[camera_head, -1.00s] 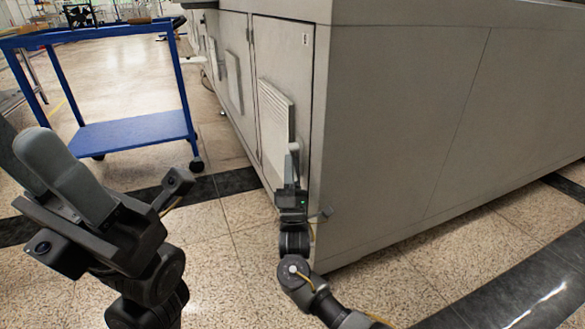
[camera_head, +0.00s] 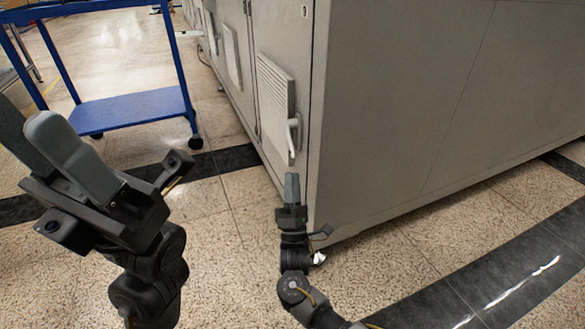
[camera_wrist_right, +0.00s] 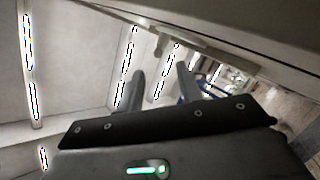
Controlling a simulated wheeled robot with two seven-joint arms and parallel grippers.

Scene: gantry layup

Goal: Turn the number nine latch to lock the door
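The grey cabinet door (camera_head: 280,45) is in the head view, with a small label (camera_head: 304,11) at its top right that is too small to read surely. It looks closed. A pale latch handle (camera_head: 293,135) sits low on the door's right side, roughly upright. My right gripper (camera_head: 291,178) is just below the handle, pointing up, apparently apart from it. In the right wrist view its two fingers (camera_wrist_right: 160,70) are spread with nothing clearly between them. My left gripper (camera_head: 25,125) is raised at the left, away from the door; its finger gap is unclear.
The cabinet's long plain side (camera_head: 420,110) stands right of the door. A louvred vent panel (camera_head: 272,95) is beside the handle. A blue trolley (camera_head: 130,108) stands at the left. The speckled floor (camera_head: 225,270) between my arms is clear.

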